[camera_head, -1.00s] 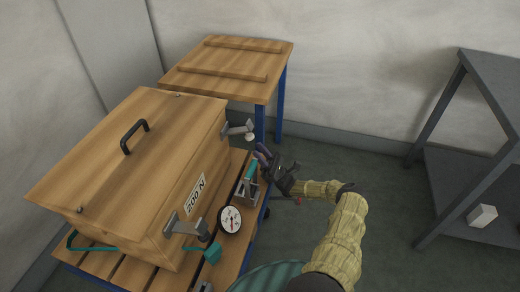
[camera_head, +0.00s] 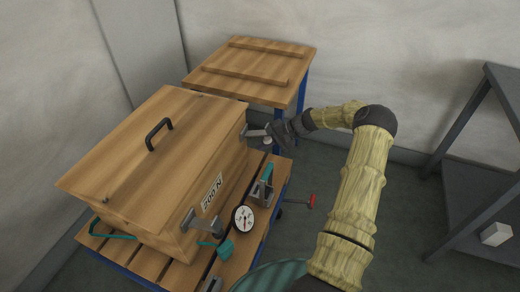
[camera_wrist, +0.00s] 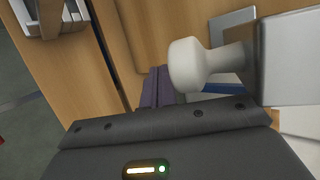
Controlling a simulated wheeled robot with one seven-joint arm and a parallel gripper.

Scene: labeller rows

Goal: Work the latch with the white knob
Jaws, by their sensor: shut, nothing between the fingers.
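The latch (camera_head: 255,132) with the white knob (camera_head: 267,140) is a grey metal fitting on the right end of the wooden crate's front. In the wrist view the white knob (camera_wrist: 190,65) is large and close, on a stem from the grey metal latch body (camera_wrist: 290,55). My gripper (camera_head: 274,135) is at this knob in the head view and hides part of it. In the wrist view its purple fingers (camera_wrist: 155,90) are shut and empty, just beside and partly behind the knob. I cannot tell whether they touch it.
The crate (camera_head: 150,140) stands on a slatted bench. A second latch (camera_head: 200,223), without a white knob, is near its left front. A round gauge (camera_head: 243,219) and a teal-handled clamp (camera_head: 262,182) stand on the slats before it. A grey shelf (camera_head: 480,170) is at right.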

